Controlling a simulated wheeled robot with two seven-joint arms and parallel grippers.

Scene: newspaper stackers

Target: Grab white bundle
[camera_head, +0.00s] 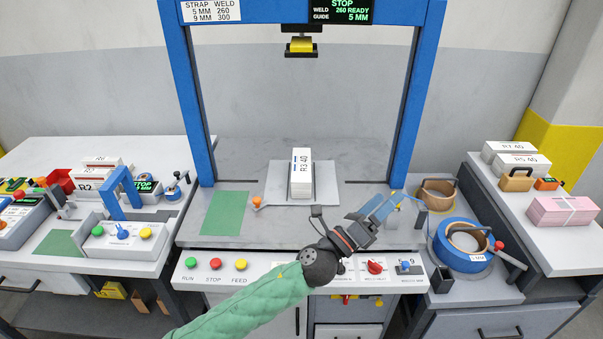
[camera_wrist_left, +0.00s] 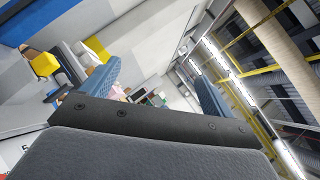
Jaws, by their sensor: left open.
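A white bundle (camera_head: 301,174) with a label that looks like "R3 40" stands on a grey plate (camera_head: 272,184) in the middle of the blue-framed machine. My left gripper (camera_head: 384,206) is over the right part of the machine's front table, to the right of the bundle and nearer to me, apart from it. Its blue-padded fingers are spread with nothing seen between them; they also show in the left wrist view (camera_wrist_left: 156,88). The bundle is not clearly visible in the wrist view. My right gripper is not in view.
The blue frame (camera_head: 188,95) rises on both sides of the plate, with a yellow-marked head (camera_head: 301,47) hanging above. Strap rolls (camera_head: 461,243) stand at right. Other white bundles (camera_head: 520,163) and a pink bundle (camera_head: 563,211) lie on the right table. A green mat (camera_head: 224,213) lies left.

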